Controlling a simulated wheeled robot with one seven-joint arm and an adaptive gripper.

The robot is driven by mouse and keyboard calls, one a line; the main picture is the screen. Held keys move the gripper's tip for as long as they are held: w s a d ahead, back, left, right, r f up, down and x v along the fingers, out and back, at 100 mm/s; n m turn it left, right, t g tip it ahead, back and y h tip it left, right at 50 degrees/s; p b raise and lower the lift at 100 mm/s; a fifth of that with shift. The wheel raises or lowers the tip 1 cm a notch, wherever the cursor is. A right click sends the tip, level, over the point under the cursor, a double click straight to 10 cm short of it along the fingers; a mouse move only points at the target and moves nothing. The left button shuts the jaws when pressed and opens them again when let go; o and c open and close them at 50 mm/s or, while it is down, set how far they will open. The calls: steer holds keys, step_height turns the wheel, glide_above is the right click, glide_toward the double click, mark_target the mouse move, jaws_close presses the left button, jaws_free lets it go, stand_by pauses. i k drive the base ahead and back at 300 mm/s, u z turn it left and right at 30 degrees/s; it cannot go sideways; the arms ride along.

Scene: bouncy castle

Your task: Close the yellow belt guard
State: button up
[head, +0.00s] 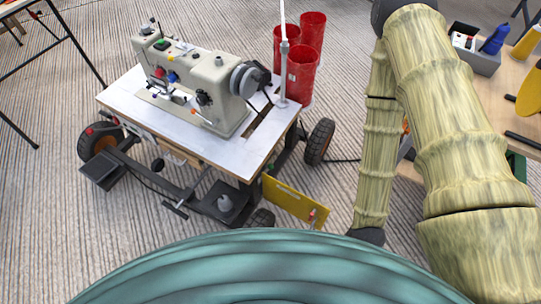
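The yellow belt guard (294,202) is a flat panel low at the front right corner of the sewing machine cart. It stands out from the cart toward the lower right, swung away from the frame. A small red and pale part shows near its outer end. Its lower edge comes close to my teal body in the picture. My bamboo-patterned arm hangs to the right of the guard, apart from it in the picture. The arm's lower end goes out of sight behind my body at a dark joint, and my gripper is not visible.
The wheeled cart carries a white tabletop (125,94) with a cream sewing machine (200,82). Several red cylinders (302,75) stand behind it. A wooden bench (490,95) with tools and a grey bin (478,57) is at right. Ribbed floor (335,190) lies between guard and arm.

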mark_target(299, 205)
steer(key=z, duration=1.55)
steer(key=k, duration=0.8)
steer(key=u, duration=0.55)
